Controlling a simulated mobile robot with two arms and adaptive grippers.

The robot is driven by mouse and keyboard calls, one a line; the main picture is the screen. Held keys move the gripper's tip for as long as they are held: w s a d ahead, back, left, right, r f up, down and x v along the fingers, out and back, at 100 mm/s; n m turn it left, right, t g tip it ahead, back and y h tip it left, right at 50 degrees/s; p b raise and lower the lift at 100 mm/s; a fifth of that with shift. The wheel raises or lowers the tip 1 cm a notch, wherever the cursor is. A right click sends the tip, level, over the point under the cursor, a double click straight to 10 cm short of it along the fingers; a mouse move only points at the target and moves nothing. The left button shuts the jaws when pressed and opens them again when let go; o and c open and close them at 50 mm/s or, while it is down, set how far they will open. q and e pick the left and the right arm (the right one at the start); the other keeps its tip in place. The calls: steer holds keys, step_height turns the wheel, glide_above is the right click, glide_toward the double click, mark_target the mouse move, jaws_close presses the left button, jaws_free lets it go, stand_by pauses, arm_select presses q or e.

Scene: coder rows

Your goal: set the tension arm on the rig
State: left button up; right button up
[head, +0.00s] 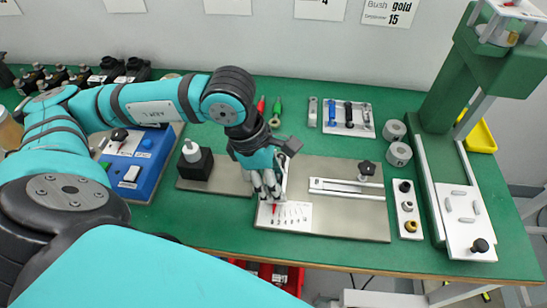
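The rig is a grey metal plate (340,222) on the green bench, with a rail (345,188) and a black knob (367,167) on its right part. A white scale card (298,222) with printed marks lies at the plate's front left. A pale upright piece, which looks like the tension arm (284,170), shows just right of my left gripper; a red tip lies low over the scale. My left gripper (267,192) points down at the scale's rear left edge, fingers at or beside this arm. Its fingers hide the contact, so I cannot tell if they grip it. My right gripper is out of view.
A black block with a white bottle (194,158) stands left of the gripper, near a blue switch box (135,165). Red (261,105) and green (275,112) tools lie behind. Right are a small-parts tray (349,117), metal rings (398,154), a bush plate (407,208) and a green press (450,80).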

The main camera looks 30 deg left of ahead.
arm_select(q)
steer(key=shift+f, duration=0.2)
steer(key=o, duration=1.3)
